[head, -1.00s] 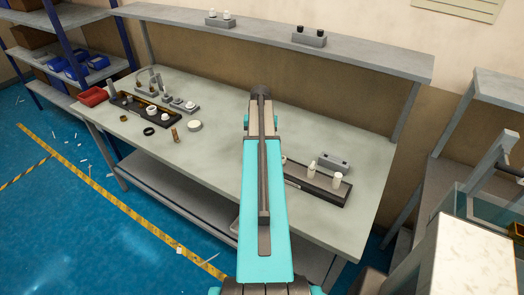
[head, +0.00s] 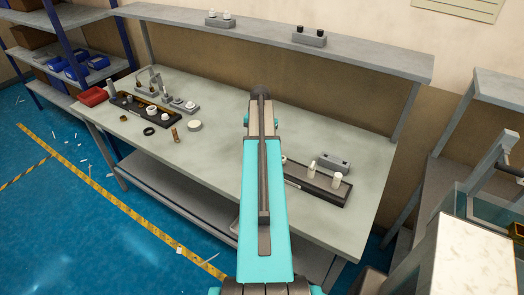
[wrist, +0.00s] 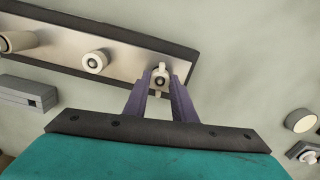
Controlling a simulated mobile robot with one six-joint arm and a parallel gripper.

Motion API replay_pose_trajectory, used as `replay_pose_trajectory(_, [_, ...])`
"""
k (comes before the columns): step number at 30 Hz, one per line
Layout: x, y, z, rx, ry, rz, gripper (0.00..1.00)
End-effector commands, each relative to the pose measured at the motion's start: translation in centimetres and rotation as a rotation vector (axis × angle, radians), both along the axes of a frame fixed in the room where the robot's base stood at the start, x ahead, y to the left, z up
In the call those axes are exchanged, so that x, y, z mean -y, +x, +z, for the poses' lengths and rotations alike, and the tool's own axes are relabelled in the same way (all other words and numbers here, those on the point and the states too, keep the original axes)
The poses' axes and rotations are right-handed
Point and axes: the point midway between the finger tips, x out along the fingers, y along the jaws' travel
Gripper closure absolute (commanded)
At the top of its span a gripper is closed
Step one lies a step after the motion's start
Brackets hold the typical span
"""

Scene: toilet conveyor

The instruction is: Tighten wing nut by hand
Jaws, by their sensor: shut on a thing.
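In the wrist view, the pale wing nut (wrist: 160,77) sits at one end of a long tray (wrist: 128,52) with a metal-coloured floor and a dark rim. It has a dark round hole or stud end in its middle. My gripper (wrist: 161,84) has its two purple fingers on either side of the nut, closed on it. In the head view my arm hides the gripper and the nut. The tray (head: 296,186) shows there to the right of my arm.
The same tray holds a pale round part (wrist: 95,62) and a taller cylinder (wrist: 18,42). A grey block (head: 334,161) stands behind it. At the table's left are a dark tray (head: 130,107) with several parts, a red bin (head: 93,96) and a white disc (head: 194,126). The table middle is clear.

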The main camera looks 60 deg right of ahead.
Motion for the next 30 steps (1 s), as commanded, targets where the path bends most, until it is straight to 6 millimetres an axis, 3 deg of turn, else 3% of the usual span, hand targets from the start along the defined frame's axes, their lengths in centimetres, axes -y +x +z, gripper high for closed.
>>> replay_pose_trajectory(2, [0.0,0.0,0.0,-0.001,0.001,-0.043,0.96])
replay_pose_trajectory(3, [0.0,0.0,0.0,-0.001,0.001,-0.039,0.7])
replay_pose_trajectory(14, [0.0,0.0,0.1,0.0,0.0,-0.036,0.7])
replay_pose_trajectory(30, [0.0,0.0,2.8,0.0,0.0,-0.035,0.7])
